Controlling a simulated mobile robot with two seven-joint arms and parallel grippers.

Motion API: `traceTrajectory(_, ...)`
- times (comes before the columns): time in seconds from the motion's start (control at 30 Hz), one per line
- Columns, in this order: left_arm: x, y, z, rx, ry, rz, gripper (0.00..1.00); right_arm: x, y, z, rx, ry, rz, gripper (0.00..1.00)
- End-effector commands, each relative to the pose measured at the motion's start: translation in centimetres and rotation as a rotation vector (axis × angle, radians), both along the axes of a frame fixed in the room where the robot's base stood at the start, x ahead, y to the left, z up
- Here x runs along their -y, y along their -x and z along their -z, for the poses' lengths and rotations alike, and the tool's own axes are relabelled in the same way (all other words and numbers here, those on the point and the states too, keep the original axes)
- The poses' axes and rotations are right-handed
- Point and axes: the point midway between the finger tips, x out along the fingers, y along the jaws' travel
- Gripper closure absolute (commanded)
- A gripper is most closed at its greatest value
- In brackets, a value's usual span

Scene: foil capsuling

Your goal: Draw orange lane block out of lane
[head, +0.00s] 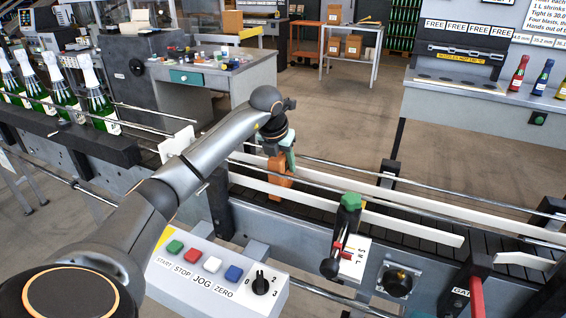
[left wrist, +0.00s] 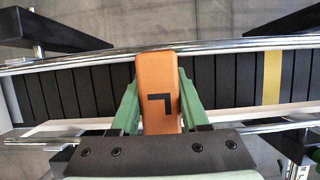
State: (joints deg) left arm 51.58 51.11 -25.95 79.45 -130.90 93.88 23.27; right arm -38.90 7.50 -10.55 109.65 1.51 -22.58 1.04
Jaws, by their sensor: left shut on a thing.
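The orange lane block (head: 279,183) is at the conveyor lane, between the white guide rails. In the left wrist view the orange block (left wrist: 158,85) shows a black L-shaped mark and reaches across the dark slatted belt (left wrist: 225,80). My left gripper (head: 288,158) comes down on it from above. Its green fingers (left wrist: 160,110) are on either side of the block and shut on it. The head view does not show clearly whether the block's underside touches the belt. My right gripper is not in view.
Metal rails (left wrist: 90,60) and white guide strips (head: 410,223) run along the lane. A green-topped lever (head: 350,203) and a button panel (head: 215,275) stand at the near side. Foil-topped bottles (head: 95,93) stand on the conveyor at left.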

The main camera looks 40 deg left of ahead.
Motion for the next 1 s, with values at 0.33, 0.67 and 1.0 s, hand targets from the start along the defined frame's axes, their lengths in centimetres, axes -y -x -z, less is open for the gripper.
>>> traceTrajectory(0.33, 0.0, 0.0, 0.0, 0.001, 0.0, 0.0, 1.0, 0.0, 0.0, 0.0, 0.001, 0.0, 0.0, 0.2)
traceTrajectory(0.67, 0.0, 0.0, -1.6, 0.003, 0.0, -0.001, 1.0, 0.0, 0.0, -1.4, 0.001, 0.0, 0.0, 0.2)
traceTrajectory(1.0, -0.1, -0.2, -3.9, 0.012, -0.001, -0.002, 1.0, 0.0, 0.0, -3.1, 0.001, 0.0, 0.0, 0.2)
